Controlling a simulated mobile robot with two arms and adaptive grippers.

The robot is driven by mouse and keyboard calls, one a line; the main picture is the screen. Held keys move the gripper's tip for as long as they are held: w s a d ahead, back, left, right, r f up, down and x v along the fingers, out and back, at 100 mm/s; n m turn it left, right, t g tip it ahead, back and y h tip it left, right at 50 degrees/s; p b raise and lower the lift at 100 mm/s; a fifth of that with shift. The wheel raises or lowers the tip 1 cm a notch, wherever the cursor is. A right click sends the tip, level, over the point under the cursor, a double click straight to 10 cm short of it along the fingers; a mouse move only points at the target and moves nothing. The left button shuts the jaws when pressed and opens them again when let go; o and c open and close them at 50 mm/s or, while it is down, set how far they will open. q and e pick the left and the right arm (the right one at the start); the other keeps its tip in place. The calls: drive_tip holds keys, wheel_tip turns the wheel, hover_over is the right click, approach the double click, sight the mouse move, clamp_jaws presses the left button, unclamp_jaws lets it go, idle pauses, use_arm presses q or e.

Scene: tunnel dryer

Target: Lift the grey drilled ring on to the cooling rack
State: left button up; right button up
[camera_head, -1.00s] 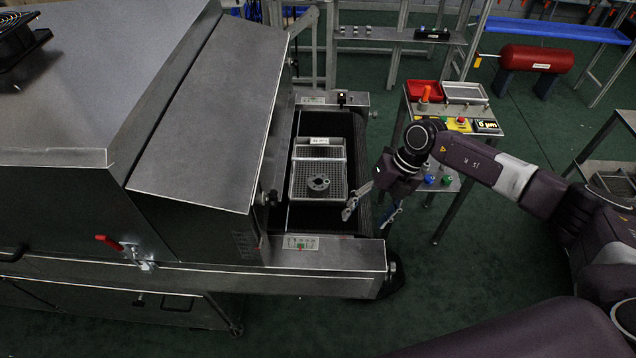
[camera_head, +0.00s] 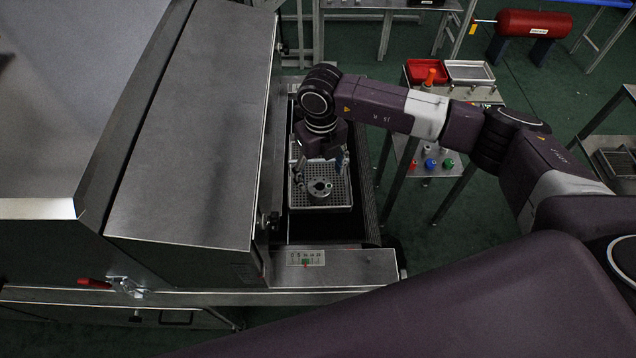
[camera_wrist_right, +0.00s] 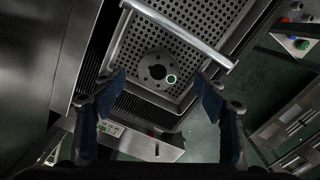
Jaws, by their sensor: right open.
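The grey drilled ring (camera_head: 311,192) lies flat in a perforated metal tray (camera_head: 343,203) on the dryer's outfeed belt. In the right wrist view the ring (camera_wrist_right: 147,79) shows a dark centre hole and a green-rimmed spot on its right side. My right gripper (camera_head: 319,166) is above the tray, close to the ring in the head view. In the right wrist view its two blue-padded fingers (camera_wrist_right: 162,86) are spread wide on either side of the ring, with nothing between them. I cannot tell which thing is the cooling rack. My left gripper is not in view.
A metal bar (camera_wrist_right: 180,31) crosses above the tray. The dryer hood (camera_head: 190,130) stands close on the left. A side table to the right carries a red bin (camera_head: 427,70), a grey tray (camera_head: 469,72) and coloured knobs below. Green floor lies between.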

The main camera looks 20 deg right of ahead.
sight(319, 186)
drive_tip(key=f+p, duration=0.2)
drive_tip(key=f, duration=0.1)
drive_tip(key=shift+s+f, duration=0.15)
drive_tip(key=shift+s, duration=0.2)
drive_tip(key=shift+w+a+f, duration=0.1)
drive_tip(key=shift+w+f, duration=0.1)
drive_tip(key=shift+f, duration=1)
drive_tip(key=c, duration=1.2)
clamp_jaws()
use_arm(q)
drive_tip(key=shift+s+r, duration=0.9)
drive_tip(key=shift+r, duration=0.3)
use_arm(e)
drive_tip(key=shift+w, duration=0.15)
